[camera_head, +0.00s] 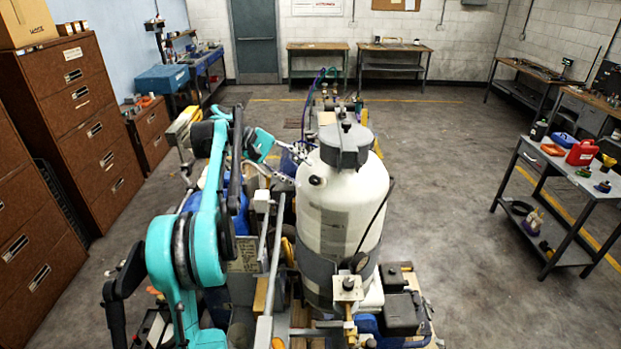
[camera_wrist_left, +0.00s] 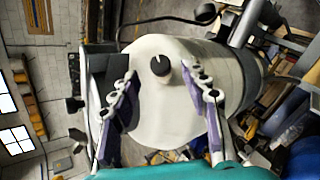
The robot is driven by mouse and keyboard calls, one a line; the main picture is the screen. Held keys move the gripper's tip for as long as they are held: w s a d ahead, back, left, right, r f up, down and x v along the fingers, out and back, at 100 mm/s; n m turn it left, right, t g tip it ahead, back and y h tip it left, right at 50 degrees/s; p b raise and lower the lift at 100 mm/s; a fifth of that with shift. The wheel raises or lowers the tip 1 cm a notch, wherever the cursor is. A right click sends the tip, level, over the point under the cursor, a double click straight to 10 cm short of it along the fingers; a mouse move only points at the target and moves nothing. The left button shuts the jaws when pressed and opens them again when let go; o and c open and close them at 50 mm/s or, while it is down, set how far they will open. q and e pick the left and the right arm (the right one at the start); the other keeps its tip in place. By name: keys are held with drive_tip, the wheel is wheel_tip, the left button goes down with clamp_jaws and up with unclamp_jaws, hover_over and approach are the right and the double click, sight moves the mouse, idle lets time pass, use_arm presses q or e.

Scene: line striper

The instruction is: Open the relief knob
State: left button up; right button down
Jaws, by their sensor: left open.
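The relief knob, a small black round knob with a white mark, is on the side of the white tank. It shows in the left wrist view (camera_wrist_left: 160,66) and on the left of the tank in the head view (camera_head: 316,180). The white tank (camera_head: 335,215) stands upright on the line striper and has a grey cap. My left gripper (camera_head: 290,158) is at the tank's left, facing the knob. In the left wrist view, its open fingers (camera_wrist_left: 161,80) lie either side of the knob with gaps on both sides. The gripper is empty. My right gripper is not in view.
Brown filing cabinets (camera_head: 85,120) stand at the left. A grey cart (camera_head: 570,185) with a red can (camera_head: 582,152) stands at the right. Hoses and machine parts crowd the tank. The floor (camera_head: 470,250) to its right is clear.

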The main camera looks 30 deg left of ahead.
use_arm(q)
drive_tip(key=v, duration=0.6)
drive_tip(key=shift+s, duration=0.1)
idle(0.3)
drive_tip(key=s+d+f+m+g+y, duration=0.1)
drive_tip(key=s+d+f+m+y, duration=0.15)
drive_tip(key=d, duration=0.75)
drive_tip(key=s+d+f+m+y, duration=0.2)
drive_tip(key=s+d, duration=0.1)
drive_tip(key=d, duration=0.6)
drive_tip(key=s+d+f+m+t+y, duration=0.1)
drive_tip(key=s+d+f+m+y, duration=0.1)
drive_tip(key=s+d+f+m, duration=0.45)
drive_tip(key=s+d+f+m+t+y, duration=0.15)
drive_tip(key=s+d+f, duration=0.25)
drive_tip(key=s+f, duration=0.55)
wheel_tip(320, 180, down, 32)
drive_tip(key=s+y+b, duration=0.1)
drive_tip(key=b, duration=3.1)
drive_tip(key=shift+n+b, duration=0.3)
drive_tip(key=shift+n, duration=0.05)
